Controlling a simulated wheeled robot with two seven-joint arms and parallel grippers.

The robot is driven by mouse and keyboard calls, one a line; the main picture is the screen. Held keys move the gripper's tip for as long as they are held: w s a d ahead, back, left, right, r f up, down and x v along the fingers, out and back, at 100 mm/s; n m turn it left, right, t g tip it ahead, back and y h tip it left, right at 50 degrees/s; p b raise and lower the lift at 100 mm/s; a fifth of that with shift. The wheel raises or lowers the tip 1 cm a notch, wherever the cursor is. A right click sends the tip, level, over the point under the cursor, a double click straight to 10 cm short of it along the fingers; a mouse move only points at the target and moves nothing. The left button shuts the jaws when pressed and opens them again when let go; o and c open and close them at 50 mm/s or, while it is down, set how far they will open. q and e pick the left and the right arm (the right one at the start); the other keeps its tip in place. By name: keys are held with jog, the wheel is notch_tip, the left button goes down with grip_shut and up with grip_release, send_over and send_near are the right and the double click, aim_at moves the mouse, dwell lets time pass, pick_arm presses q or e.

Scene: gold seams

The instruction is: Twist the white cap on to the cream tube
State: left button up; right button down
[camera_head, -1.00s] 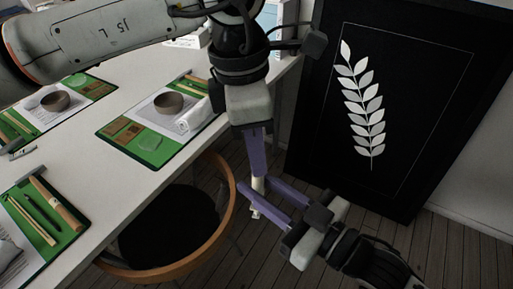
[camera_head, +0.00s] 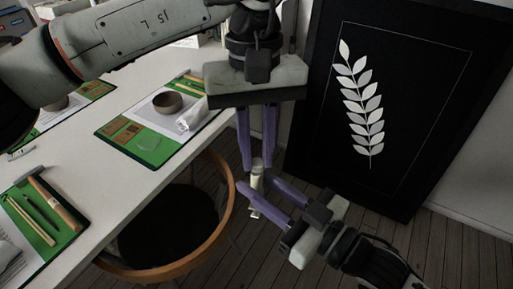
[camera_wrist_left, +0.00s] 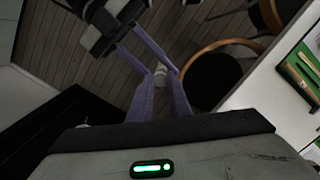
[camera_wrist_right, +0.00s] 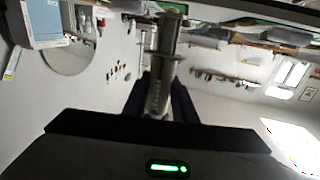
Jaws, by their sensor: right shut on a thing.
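My right gripper (camera_head: 257,193) comes in from the lower right and is shut on the cream tube (camera_head: 256,181), which stands roughly upright over the floor. The tube also shows between dark fingers in the right wrist view (camera_wrist_right: 159,85). The white cap (camera_head: 257,167) appears at the tube's top end, small and shaded; how far it is seated cannot be told. My left gripper (camera_head: 257,167) points down from above, its purple fingers apart on either side of the cap. In the left wrist view, the pale cap end (camera_wrist_left: 160,70) lies between the open fingertips.
A white table (camera_head: 85,185) at left carries green place mats, a brown bowl (camera_head: 168,103) and a rolled napkin. A round chair (camera_head: 215,230) with a wooden rim stands just left of the grippers. A black leaf picture board (camera_head: 410,100) stands behind at right.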

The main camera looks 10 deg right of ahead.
pick_arm(q)
jog(key=o, duration=0.3)
jog(key=shift+o, duration=0.2)
jog(key=shift+r, duration=0.1)
jog(key=shift+r, duration=2.2)
jog(key=shift+c, duration=0.2)
